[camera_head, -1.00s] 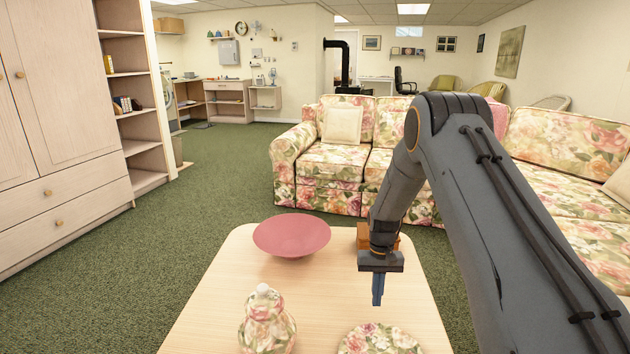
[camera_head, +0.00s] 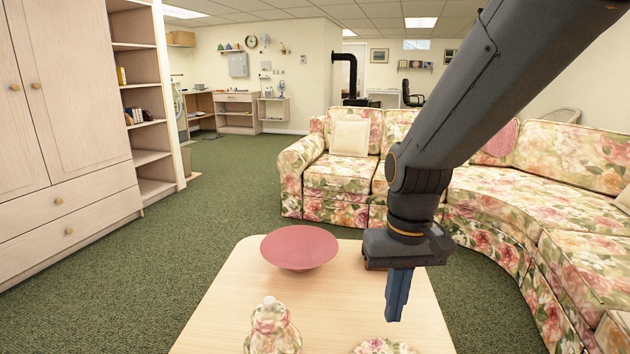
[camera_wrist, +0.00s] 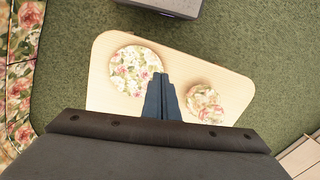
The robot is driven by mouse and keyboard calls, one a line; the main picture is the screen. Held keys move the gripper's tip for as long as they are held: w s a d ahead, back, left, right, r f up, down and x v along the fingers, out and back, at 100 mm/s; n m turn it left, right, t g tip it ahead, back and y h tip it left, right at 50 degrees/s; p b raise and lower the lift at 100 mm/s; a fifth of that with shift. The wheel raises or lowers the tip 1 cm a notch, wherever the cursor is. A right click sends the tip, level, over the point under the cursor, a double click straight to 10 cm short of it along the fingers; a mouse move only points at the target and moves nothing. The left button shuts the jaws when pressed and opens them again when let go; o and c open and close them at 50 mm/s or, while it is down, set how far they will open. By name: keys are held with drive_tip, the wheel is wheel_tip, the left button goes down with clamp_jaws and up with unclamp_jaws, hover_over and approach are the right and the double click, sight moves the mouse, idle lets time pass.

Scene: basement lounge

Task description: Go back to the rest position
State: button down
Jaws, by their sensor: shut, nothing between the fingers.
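My gripper (camera_head: 398,295) hangs fingers-down above the right side of the wooden coffee table (camera_head: 225,310). Its blue fingers are together with nothing between them. In the wrist view my gripper (camera_wrist: 162,98) points at the table (camera_wrist: 185,65), seen from above. The fingers show between a floral plate (camera_wrist: 136,70) and a floral lidded jar (camera_wrist: 205,103).
A pink bowl (camera_head: 299,247) sits on the table, left of my gripper. The jar (camera_head: 272,328) and part of the plate (camera_head: 385,346) are at the near edge. A floral sofa (camera_head: 340,180) stands behind and right. A cabinet (camera_head: 60,130) is left. Green carpet (camera_head: 200,230) lies clear between.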

drive_tip(key=s+r, duration=0.1)
drive_tip(key=s, duration=0.8)
drive_tip(key=d+r+m+p, duration=0.1)
drive_tip(key=d+r+p, duration=0.4)
drive_tip(key=p, duration=0.8)
drive_tip(key=shift+s+d+r, duration=0.2)
drive_tip(key=shift+s+r, duration=0.1)
drive_tip(key=shift+r, duration=0.55)
